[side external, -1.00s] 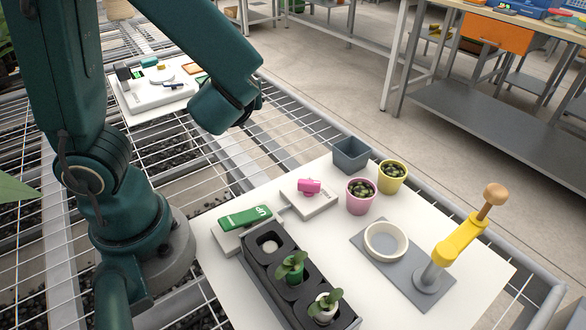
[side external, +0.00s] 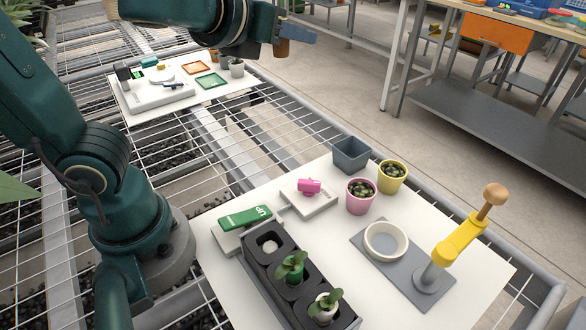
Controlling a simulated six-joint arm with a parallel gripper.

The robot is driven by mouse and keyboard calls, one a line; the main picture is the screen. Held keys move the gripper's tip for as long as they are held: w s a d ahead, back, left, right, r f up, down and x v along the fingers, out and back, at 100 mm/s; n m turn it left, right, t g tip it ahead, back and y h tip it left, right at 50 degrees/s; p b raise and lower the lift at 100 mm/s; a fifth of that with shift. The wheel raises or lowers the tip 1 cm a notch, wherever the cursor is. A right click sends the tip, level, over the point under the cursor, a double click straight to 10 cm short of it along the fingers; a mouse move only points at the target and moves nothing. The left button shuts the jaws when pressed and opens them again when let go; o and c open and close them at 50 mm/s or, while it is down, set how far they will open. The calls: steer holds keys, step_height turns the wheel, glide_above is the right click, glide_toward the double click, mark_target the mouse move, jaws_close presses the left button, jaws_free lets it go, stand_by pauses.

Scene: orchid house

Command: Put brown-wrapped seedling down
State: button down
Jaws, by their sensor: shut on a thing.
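My gripper (side external: 290,34) is high at the top of the side external view, beyond the near white board and right of the far one. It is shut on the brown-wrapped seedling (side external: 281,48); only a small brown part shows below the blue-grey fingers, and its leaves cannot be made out. A dark tray (side external: 258,275) stands on the near board. It holds a green-wrapped seedling (side external: 291,268) and a white-wrapped seedling (side external: 324,307). Its rear well shows a pale round spot and no plant.
The near white board (side external: 375,298) also carries a green block (side external: 244,217), a pink item (side external: 309,186), a grey square pot (side external: 351,155), pink and yellow pots, a white dish (side external: 385,240) and a yellow lever stand (side external: 455,245). The far board has orange and green square frames (side external: 212,80) and small pots.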

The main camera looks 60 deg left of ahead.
steer(key=n+g+y, duration=0.8)
steer(key=n+g, duration=1)
glide_above(193, 168)
step_height(193, 168, down, 21)
steer(key=shift+s+f, duration=0.1)
steer(key=shift+f, duration=0.05)
steer(key=shift+n, duration=0.3)
steer(key=shift+f, duration=2.5)
steer(key=shift+f, duration=0.1)
steer(key=c, duration=0.6)
jaws_free()
steer(key=shift+c, duration=0.2)
